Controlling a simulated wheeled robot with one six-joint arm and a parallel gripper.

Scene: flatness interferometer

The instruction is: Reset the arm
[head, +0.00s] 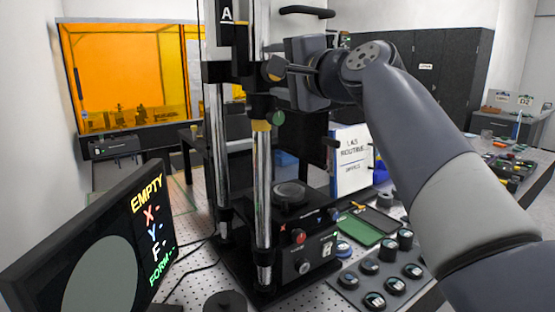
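My arm reaches in from the right side of the head view, bent at a raised wrist joint. My gripper (276,70) is high in front of the interferometer's column and points left. Its fingers are small and dark against the column, so I cannot tell whether they are open or shut or touch anything. The interferometer (262,190) is a black stand with chrome posts. A round stage (289,192) sits low on it, with no clear part on top. The monitor (105,245) at left reads EMPTY, with X, Y, F and FORM lines showing dashes.
A black tray of several round parts (381,278) lies at the front right on the perforated table. A green mat (361,228) and an upright "LAB ROUTINE" sign (350,160) are behind it. An orange-windowed enclosure (125,75) and dark cabinets (450,70) stand at the back.

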